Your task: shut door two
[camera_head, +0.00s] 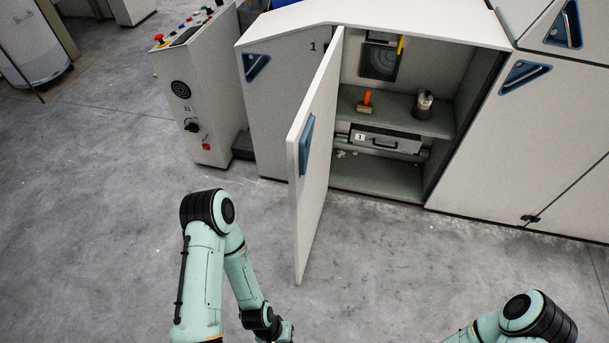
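One pale grey door (315,165) of the machine cabinet stands wide open. It is hinged at the left side of the opening and swings out toward me, with a blue handle (306,145) on its left-hand face. I see no number two on it; a "1" is printed on the panel (285,110) to its left. My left gripper (286,331) is at the bottom edge, below the door's lower end and apart from it as seen here; its fingers are not clear. Of my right arm only a bent part shows at bottom right; its gripper is out of view.
Inside the cabinet, an orange-handled tool (366,101) and a small grey canister (424,104) stand on a shelf (395,120). A numbered drawer (385,142) is below. A control console (190,95) stands left. Closed panels (540,130) continue right. The floor in front is clear.

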